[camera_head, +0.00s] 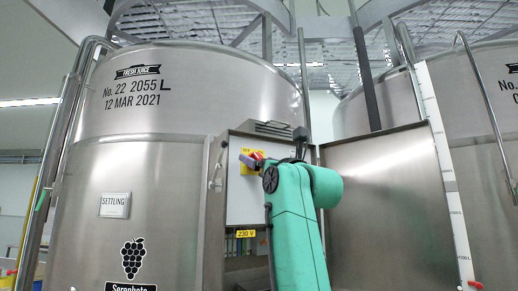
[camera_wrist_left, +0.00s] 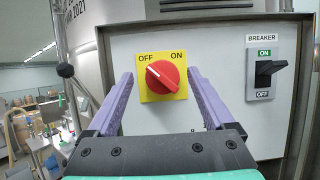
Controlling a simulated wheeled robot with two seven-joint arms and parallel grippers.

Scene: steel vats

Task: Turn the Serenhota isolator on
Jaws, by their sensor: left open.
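The isolator is a red rotary knob (camera_wrist_left: 162,76) on a yellow plate (camera_wrist_left: 146,95) marked OFF at left and ON at right. The knob's white mark points up-left, toward OFF. In the head view its yellow plate (camera_head: 246,169) shows on the control box of the vat labelled Serenhota, partly hidden by my gripper. My left gripper (camera_wrist_left: 160,74) is open, with one purple finger on each side of the knob and visible gaps between. In the head view the left gripper (camera_head: 256,160) is at the panel, largely hidden by my wrist. My right gripper is not in view.
A breaker (camera_wrist_left: 264,68) with a black lever, marked ON above and OFF below, sits right of the knob. The box's steel door (camera_head: 385,205) stands open to the right of my arm. Steel vats (camera_head: 150,160) stand on both sides.

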